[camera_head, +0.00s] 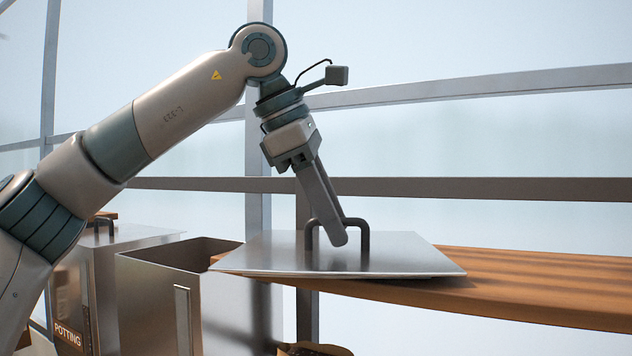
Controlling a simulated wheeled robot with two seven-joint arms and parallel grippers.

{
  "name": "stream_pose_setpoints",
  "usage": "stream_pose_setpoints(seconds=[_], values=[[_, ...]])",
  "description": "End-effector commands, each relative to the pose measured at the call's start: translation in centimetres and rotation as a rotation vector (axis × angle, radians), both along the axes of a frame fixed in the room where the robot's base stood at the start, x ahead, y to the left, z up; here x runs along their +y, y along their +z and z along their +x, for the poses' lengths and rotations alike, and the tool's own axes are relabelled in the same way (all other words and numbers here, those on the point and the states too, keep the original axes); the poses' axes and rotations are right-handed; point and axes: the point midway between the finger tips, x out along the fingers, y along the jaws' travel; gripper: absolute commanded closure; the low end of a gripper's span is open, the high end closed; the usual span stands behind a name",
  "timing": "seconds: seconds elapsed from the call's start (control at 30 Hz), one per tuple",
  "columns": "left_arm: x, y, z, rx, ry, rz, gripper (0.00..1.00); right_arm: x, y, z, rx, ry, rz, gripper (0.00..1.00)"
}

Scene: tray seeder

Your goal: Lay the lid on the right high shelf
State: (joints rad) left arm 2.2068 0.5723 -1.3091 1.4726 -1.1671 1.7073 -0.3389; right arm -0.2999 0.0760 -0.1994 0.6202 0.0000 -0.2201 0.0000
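The lid (270,257) is a flat, square, shiny metal plate with a dark arched handle (364,240). It lies level at the left end of the wooden high shelf (540,285), on it or very close above it; its front left corner reaches past the shelf's edge. My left gripper (338,236) points down at the handle, its near finger crossing in front of the top bar. It looks shut on the handle; the far finger is hidden behind the near one. My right gripper is not in view.
An open metal bin (160,262) stands below and left of the shelf. A lidded metal bin (130,236) marked POTTING is farther left, partly behind my arm. The shelf's right part is bare. Window bars run behind.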

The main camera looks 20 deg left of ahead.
Motion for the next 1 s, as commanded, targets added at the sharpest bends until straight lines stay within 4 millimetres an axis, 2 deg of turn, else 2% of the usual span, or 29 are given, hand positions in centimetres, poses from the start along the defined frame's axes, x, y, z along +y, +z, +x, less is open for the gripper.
stream_pose_setpoints(seconds=[0.17,0.4,0.7,1.0], values=[[0.5,1.4,-0.5,-0.002,0.000,-0.002,0.72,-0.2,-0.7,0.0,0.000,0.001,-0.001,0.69],[1.8,4.9,-1.9,-0.002,-0.001,-0.004,0.72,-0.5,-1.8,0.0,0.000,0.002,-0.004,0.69],[3.3,9.1,-3.4,-0.001,-0.001,-0.002,0.72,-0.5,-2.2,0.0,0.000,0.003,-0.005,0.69],[3.9,10.2,-3.8,0.001,-0.001,0.000,0.72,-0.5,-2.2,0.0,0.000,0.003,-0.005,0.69]])
